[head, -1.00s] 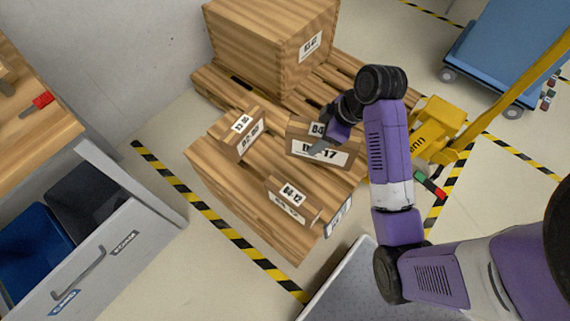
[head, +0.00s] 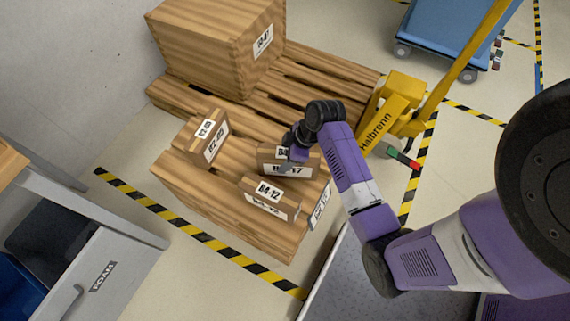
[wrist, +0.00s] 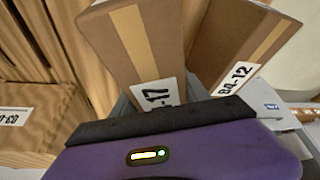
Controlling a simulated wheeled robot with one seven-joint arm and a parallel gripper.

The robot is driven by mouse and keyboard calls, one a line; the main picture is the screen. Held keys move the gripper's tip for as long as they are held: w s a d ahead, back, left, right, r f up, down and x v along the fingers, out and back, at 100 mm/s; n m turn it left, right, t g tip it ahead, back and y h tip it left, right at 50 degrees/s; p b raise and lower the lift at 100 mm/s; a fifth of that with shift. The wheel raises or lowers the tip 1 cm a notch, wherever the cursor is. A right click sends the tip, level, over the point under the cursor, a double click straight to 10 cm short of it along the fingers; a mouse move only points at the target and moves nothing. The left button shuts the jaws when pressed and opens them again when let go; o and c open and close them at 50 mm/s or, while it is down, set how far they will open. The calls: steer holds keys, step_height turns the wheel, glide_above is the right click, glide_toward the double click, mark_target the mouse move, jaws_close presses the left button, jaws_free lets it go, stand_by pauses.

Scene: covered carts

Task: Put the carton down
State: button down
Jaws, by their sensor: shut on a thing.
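The carton ending in 17 (head: 270,162) is brown with a white label and is in my gripper (head: 291,155). My gripper is shut on it. The carton is over the wooden pallet (head: 222,182), behind a carton marked 12 (head: 272,205). In the wrist view the held carton (wrist: 133,40) has a tan tape strip and stands close beside the carton marked 12 (wrist: 240,45). Its underside is hidden, so I cannot tell whether it touches the pallet. The fingertips are mostly hidden.
A third carton (head: 202,140) is at the pallet's left. A large wooden box (head: 215,45) stands at the back. A yellow pallet jack (head: 385,118) is at the right, a blue cart (head: 455,30) behind it. A grey drawer unit (head: 105,280) is at lower left.

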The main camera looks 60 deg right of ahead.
steer(key=shift+f+b, duration=0.45)
steer(key=shift+f, duration=1.55)
steer(key=shift+f, duration=0.15)
steer(key=c, duration=0.6)
jaws_free()
